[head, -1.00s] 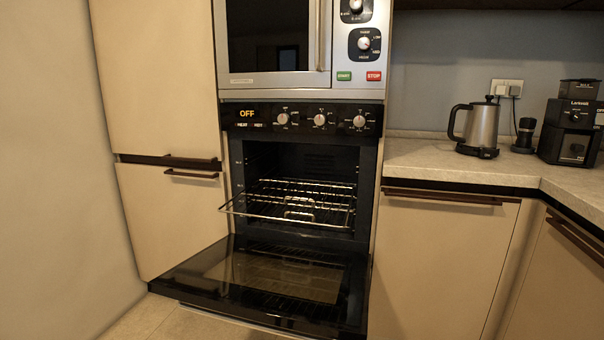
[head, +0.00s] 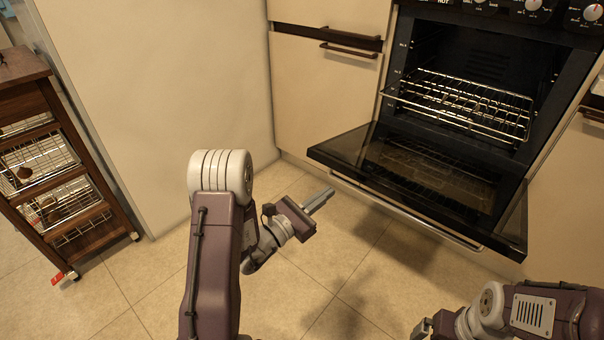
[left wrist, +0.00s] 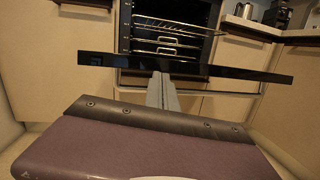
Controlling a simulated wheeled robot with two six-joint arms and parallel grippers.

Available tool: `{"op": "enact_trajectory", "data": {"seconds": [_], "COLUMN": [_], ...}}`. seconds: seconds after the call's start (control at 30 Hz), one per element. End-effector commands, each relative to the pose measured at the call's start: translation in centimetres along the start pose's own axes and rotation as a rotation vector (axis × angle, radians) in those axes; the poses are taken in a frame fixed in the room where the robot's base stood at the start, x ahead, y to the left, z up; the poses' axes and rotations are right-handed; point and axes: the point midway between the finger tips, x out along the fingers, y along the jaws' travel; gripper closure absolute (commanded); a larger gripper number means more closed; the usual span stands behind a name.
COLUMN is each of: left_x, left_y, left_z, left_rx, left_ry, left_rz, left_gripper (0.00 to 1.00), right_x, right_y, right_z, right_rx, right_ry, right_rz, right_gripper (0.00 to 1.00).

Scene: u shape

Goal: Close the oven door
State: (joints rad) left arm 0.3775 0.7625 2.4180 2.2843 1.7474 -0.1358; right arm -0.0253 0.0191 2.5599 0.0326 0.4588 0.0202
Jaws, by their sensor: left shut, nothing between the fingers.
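The oven (head: 470,80) is at the upper right of the head view with its cavity exposed. Its black glass door (head: 410,185) is folded down open, roughly level, with a metal handle (head: 405,212) along its outer edge. My left gripper (head: 322,198) is shut and empty, in front of and to the left of the door, apart from it. In the left wrist view the shut fingers (left wrist: 162,92) point toward the door's dark edge (left wrist: 190,68). My right gripper (head: 422,328) is at the bottom edge of the head view; its fingers are not clear.
A wire rack (head: 465,105) sticks partly out of the oven. Beige cabinets (head: 325,90) stand left of it. A wooden cart (head: 60,160) with wire baskets stands at the far left. The tiled floor (head: 310,265) before the oven is clear.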

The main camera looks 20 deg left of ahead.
Motion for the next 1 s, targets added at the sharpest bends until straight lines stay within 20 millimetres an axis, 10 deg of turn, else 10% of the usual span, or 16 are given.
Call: {"op": "enact_trajectory", "data": {"seconds": [0.13, 0.37, 0.87, 1.0], "left_x": [-3.5, -4.0, 5.6, 6.5], "left_y": [3.5, 4.4, 5.6, 6.0], "left_z": [-5.9, -6.4, -7.7, -5.4], "left_rx": [-0.085, -0.089, -0.087, -0.086], "left_ry": [0.103, 0.112, 0.107, 0.107], "left_rz": [0.134, 0.157, 0.151, 0.155], "left_gripper": [1.00, 1.00, 1.00, 1.00], "right_x": [0.3, 0.4, 4.3, 4.8], "right_y": [0.0, 0.0, 0.1, 0.1], "right_z": [0.0, 0.1, 0.5, 0.5], "right_rx": [0.000, 0.001, 0.000, 0.000], "right_ry": [0.000, 0.000, 0.000, 0.000], "right_rz": [0.000, 0.000, 0.000, 0.000], "right_gripper": [0.00, 0.00, 0.00, 0.00]}}
